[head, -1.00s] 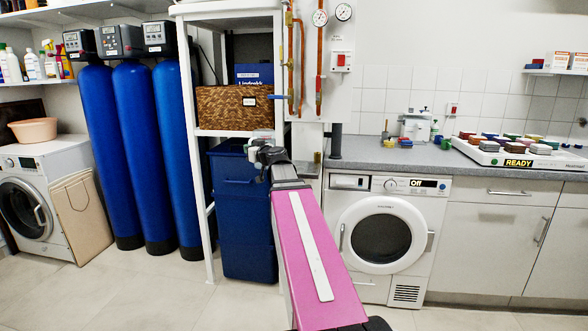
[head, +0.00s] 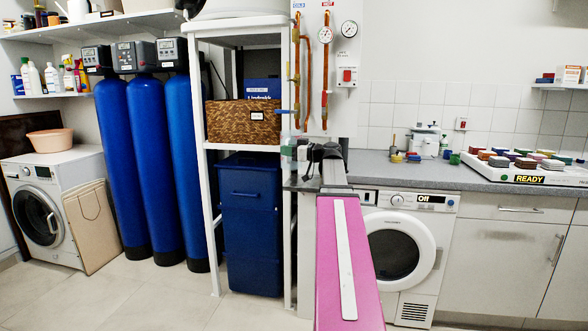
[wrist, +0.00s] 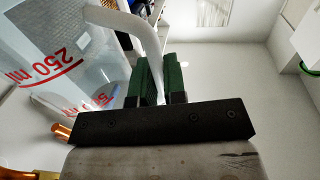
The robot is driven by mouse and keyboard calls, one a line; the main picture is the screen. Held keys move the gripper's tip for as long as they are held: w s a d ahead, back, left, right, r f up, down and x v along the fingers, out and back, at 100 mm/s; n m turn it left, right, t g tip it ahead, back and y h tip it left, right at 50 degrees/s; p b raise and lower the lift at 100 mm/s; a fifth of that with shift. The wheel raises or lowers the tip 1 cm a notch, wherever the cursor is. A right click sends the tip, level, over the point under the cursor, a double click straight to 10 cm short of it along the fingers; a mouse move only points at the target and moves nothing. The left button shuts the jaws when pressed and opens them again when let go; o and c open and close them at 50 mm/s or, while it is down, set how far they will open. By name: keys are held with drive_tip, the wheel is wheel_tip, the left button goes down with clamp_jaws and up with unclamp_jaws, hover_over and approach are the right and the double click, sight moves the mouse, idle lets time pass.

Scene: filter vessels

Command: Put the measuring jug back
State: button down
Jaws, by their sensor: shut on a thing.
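The measuring jug (wrist: 60,75) is clear, with red markings reading 250 ml, and fills the left of the wrist view. It appears tilted there. My gripper (wrist: 158,76) has green finger pads shut on the jug's pale handle (wrist: 147,38). In the head view my wrist is beside the left end of the grey worktop (head: 460,177), in front of the pipe board. My arm mostly hides the gripper there. A small pale greenish patch left of the wrist may be the jug, but I cannot tell.
A white shelf rack (head: 199,130) with a wicker basket (head: 242,123) and blue bin (head: 252,225) stands left of my arm. Copper pipes (head: 325,75) and gauges are on the wall behind. A tray (head: 500,174) of coloured blocks and small containers (head: 405,158) stand on the worktop.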

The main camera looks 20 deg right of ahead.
sight(298, 165)
drive_tip(key=w+d+f, duration=0.1)
drive_tip(key=w+d, duration=0.1)
drive_tip(key=w+d+f, duration=0.2)
drive_tip(key=shift+f, duration=2.25)
drive_tip(key=c, duration=1.2)
unclamp_jaws()
drive_tip(key=v, duration=1.2)
